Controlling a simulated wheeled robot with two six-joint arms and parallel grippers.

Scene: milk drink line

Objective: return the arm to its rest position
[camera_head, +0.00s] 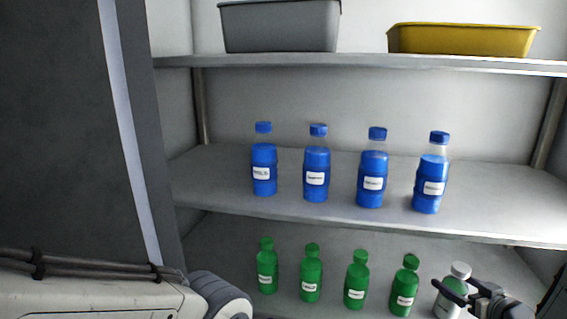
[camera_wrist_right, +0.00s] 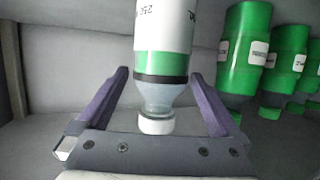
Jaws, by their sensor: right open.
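My right gripper (camera_head: 460,290) is at the lower right of the head view, at the white-capped bottle (camera_head: 460,270) at the right end of the lower shelf. In the right wrist view its two fingers (camera_wrist_right: 160,75) are open, one on each side of this bottle (camera_wrist_right: 162,45). The bottle has a white label, a green band and a clear neck. Gaps show between the fingers and the neck, so it is not gripped. In the head view the gripper partly covers the bottle. Only a white link of my left arm shows at lower left; its gripper is out of view.
Several green bottles (camera_head: 357,280) stand in a row left of the white-capped one. Several blue bottles (camera_head: 316,175) stand on the middle shelf (camera_head: 490,215) above. A grey bin (camera_head: 280,25) and a yellow bin (camera_head: 463,40) sit on the top shelf.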

